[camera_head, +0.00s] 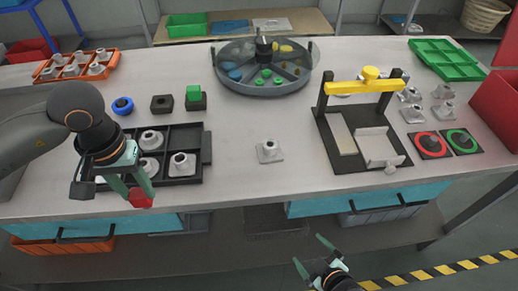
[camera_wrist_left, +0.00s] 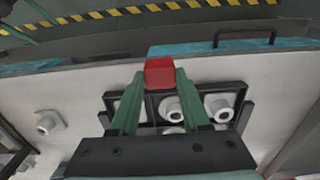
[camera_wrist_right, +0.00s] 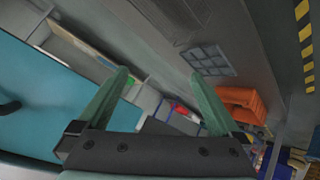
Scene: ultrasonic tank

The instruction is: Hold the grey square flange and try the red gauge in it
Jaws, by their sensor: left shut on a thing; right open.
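My left gripper (camera_head: 138,195) is shut on the red gauge (camera_head: 140,198), held at its fingertips just in front of the black tray (camera_head: 206,150). The red gauge also shows in the left wrist view (camera_wrist_left: 160,73). A grey square flange (camera_head: 269,151) with a round raised hub sits alone on the bench, right of the tray; it also shows in the left wrist view (camera_wrist_left: 47,123). Several similar flanges, such as one at the front right (camera_head: 182,163), lie in the tray. My right gripper (camera_head: 313,255) is open and empty, in front of the bench's front edge.
A black fixture with a yellow bar (camera_head: 360,88) stands right of the lone flange. Red (camera_head: 433,144) and green (camera_head: 461,140) ringed pads lie further right. A round divided tray (camera_head: 262,88) is at the back. Bench around the lone flange is clear.

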